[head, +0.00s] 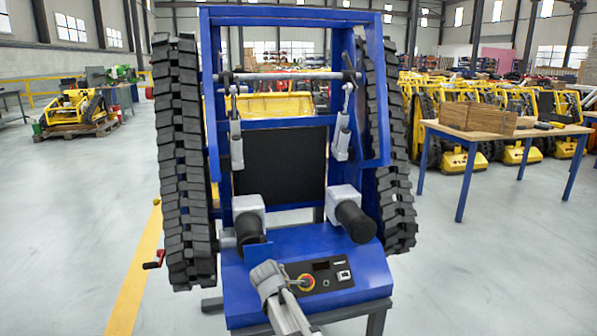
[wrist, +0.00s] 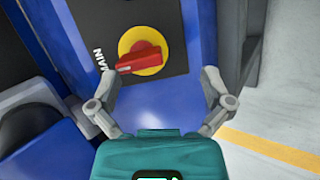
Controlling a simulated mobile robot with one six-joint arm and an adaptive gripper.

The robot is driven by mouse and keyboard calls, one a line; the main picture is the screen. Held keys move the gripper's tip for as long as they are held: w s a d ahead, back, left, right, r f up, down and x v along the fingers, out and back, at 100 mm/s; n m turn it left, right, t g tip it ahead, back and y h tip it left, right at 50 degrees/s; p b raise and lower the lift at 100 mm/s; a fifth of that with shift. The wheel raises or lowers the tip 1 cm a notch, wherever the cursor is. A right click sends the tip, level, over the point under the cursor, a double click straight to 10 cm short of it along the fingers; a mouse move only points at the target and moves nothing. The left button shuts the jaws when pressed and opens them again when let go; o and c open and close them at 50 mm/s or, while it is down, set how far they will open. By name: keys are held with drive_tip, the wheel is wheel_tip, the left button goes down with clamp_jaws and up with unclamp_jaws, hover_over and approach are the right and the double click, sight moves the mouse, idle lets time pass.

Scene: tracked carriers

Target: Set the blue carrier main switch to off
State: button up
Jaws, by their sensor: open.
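The blue carrier (head: 345,267) stands upright in the middle of the head view, with a black track on each side. Its main switch (head: 306,282) is on the dark panel on the low front box. In the wrist view the switch is a red knob (wrist: 138,61) on a yellow disc (wrist: 150,48), beside the letters "MAIN". The knob lies nearly level across that picture. My gripper (wrist: 159,75) is open and empty, its two fingers spread just short of the knob and apart from it. In the head view my arm partly hides the panel's left end.
A wooden-topped table (head: 508,131) with boxes stands at the right, before several yellow carriers (head: 545,105). Another yellow machine (head: 70,107) sits on a pallet at the left. Black-ended cylinders (head: 355,222) jut out above the panel. Open floor lies on both sides.

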drive_tip(key=s+d+f+m+g+y+b, duration=0.1)
drive_tip(key=s+d+f+m+g, duration=0.25)
drive_tip(key=s+d+m, duration=0.7)
drive_tip(key=s+d+f+m+g+y+b, duration=0.15)
drive_tip(key=s+d+m+g, duration=0.25)
drive_tip(key=s+d+m, duration=0.65)
wheel_tip(320, 180, up, 36)
drive_tip(key=s+d+n+p, duration=0.2)
drive_tip(key=d+n+p, duration=0.1)
drive_tip(key=p, duration=3.5)
drive_tip(key=shift+s+r+h, duration=0.15)
drive_tip(key=shift+h, duration=0.2)
